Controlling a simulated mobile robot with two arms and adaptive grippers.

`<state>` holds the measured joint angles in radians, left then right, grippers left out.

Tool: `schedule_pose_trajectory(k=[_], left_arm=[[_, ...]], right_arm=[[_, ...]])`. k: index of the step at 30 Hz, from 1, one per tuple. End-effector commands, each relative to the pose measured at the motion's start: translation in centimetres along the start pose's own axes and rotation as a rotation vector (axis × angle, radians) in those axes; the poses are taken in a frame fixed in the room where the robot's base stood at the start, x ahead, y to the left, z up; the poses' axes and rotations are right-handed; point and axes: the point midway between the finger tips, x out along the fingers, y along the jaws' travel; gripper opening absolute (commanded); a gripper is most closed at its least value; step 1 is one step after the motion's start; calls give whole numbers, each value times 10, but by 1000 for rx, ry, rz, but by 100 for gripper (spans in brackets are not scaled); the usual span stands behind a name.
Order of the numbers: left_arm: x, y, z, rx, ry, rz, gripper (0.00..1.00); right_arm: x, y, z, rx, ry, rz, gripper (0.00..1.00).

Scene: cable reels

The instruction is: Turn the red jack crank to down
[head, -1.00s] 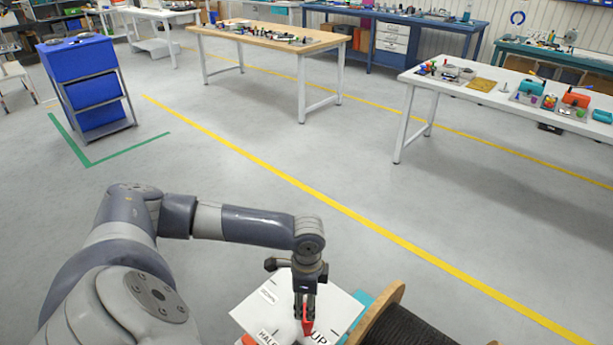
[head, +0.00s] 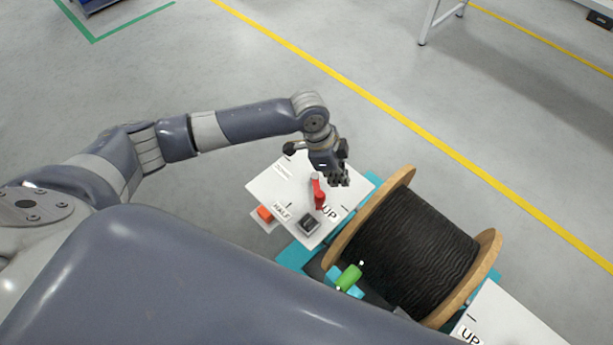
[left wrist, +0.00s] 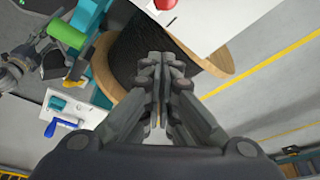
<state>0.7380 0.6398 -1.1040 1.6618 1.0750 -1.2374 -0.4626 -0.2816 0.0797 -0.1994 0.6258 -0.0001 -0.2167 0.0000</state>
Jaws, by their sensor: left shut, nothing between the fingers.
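The red jack crank (head: 318,192) sits on a white panel (head: 265,188) marked HALF and UP. Its lower end lies close to the UP lettering. A third label on the far left part of the panel is too small to read. My left gripper (head: 341,182) is shut and empty, just right of the crank and apart from it. In the left wrist view, my shut left fingers (left wrist: 158,62) point toward the cable reel, and part of the red crank (left wrist: 165,4) shows at the top edge.
A wooden reel of black cable (head: 415,250) stands right of the panel on a teal frame. A green handle (head: 349,277) is in front of it. A second white panel (head: 505,320) is at bottom right.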

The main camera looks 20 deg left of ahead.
Motion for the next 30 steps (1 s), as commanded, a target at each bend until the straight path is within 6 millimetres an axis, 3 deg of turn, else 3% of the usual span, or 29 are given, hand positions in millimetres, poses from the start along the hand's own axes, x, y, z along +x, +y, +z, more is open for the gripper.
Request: schedule_pose_trajectory(k=[8, 13, 20, 24, 30], left_arm=[[22, 1, -8, 14, 7, 5, 0], [57, 2, -9, 14, 6, 6, 0], [101, 2, -9, 14, 7, 4, 0], [92, 0, 12, 12, 4, 1, 0], [88, 0, 28, 14, 6, 2, 0]], right_arm=[[-4, -4, 18, 0, -26, -5, 47], [-8, -6, 33, 0, -50, -7, 47], [-10, -5, 25, 0, -38, -6, 47], [-22, -4, 14, 0, -23, -5, 47], [-27, -2, 8, -1, -14, -4, 47]])
